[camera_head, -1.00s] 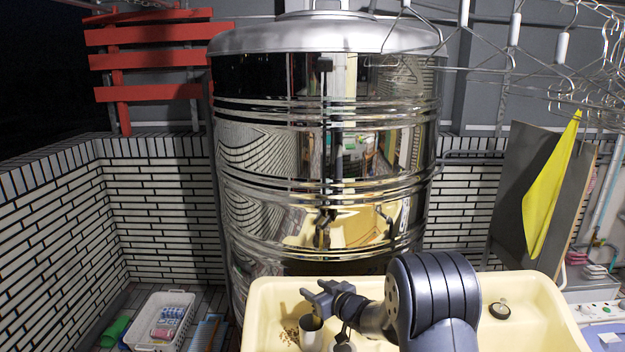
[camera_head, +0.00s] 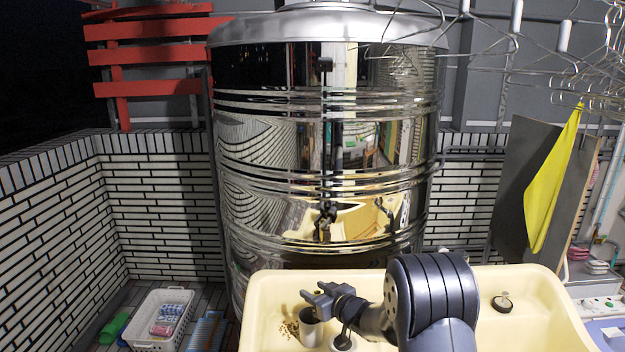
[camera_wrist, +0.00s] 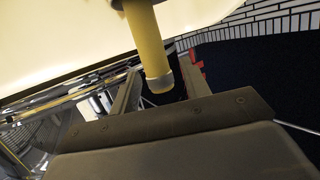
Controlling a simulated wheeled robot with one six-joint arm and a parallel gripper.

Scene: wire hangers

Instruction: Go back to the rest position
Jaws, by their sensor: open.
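My gripper (camera_head: 312,290) is held over the left part of a cream basin (camera_head: 530,285), pointing left, with its jaws apart. No object shows held between the jaws in the head view. In the wrist view my gripper (camera_wrist: 163,85) shows its two fingers spread. A yellow pipe-like piece (camera_wrist: 150,45) with a grey end appears between and beyond them; I cannot tell whether it touches. A grey cup-like container (camera_head: 311,328) stands in the basin just below the gripper.
A large shiny steel tank (camera_head: 270,160) stands behind the basin. Wire hangers (camera_head: 480,65) hang at upper right, above a yellow cloth (camera_head: 550,185). A white basket (camera_head: 160,318) is on the floor at left. A dark round item (camera_head: 503,303) lies on the basin's right part.

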